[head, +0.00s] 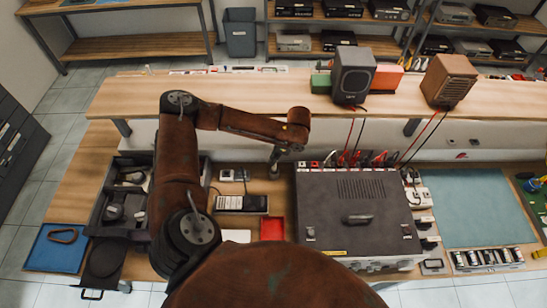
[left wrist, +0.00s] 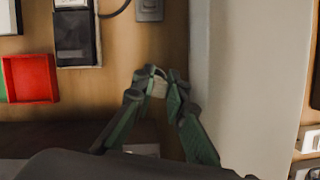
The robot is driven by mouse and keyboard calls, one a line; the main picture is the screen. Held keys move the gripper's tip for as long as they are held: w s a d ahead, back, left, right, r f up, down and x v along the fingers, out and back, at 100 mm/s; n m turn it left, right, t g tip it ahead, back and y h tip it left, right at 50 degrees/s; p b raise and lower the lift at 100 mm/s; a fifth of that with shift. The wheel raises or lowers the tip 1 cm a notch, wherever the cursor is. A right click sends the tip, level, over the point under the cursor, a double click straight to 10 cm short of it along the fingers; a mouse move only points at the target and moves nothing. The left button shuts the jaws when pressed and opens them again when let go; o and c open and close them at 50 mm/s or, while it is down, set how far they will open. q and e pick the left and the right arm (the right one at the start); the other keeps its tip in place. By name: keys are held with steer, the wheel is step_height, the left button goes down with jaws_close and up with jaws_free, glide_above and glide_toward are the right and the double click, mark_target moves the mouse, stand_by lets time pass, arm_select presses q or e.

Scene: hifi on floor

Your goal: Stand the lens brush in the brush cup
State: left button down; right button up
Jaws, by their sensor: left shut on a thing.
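My left gripper (head: 274,166) hangs over the wooden bench strip just left of the large grey metal unit. In the left wrist view its green fingers (left wrist: 157,82) close at the tips on a small pale thing (left wrist: 157,90). This seems to be the lens brush, seen nearly end-on, with most of it hidden. I cannot make out the brush cup for certain in either view. My right gripper is not in view.
The grey unit (head: 358,215) stands close right of the gripper. A red tray (head: 272,228) and a black device (head: 242,204) lie to its left. A raised wooden shelf (head: 230,98) with speakers runs behind. A teal mat (head: 471,208) lies clear at right.

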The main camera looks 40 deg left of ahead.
arm_select(q)
steer(key=shift+f, duration=1.1)
stand_by(0.5)
steer(key=c, duration=1.8)
jaws_free()
steer(key=shift+c, duration=0.2)
steer(key=v, duration=1.2)
step_height(320, 180, up, 7)
steer(key=p, duration=0.9)
steer(key=shift+p, duration=0.4)
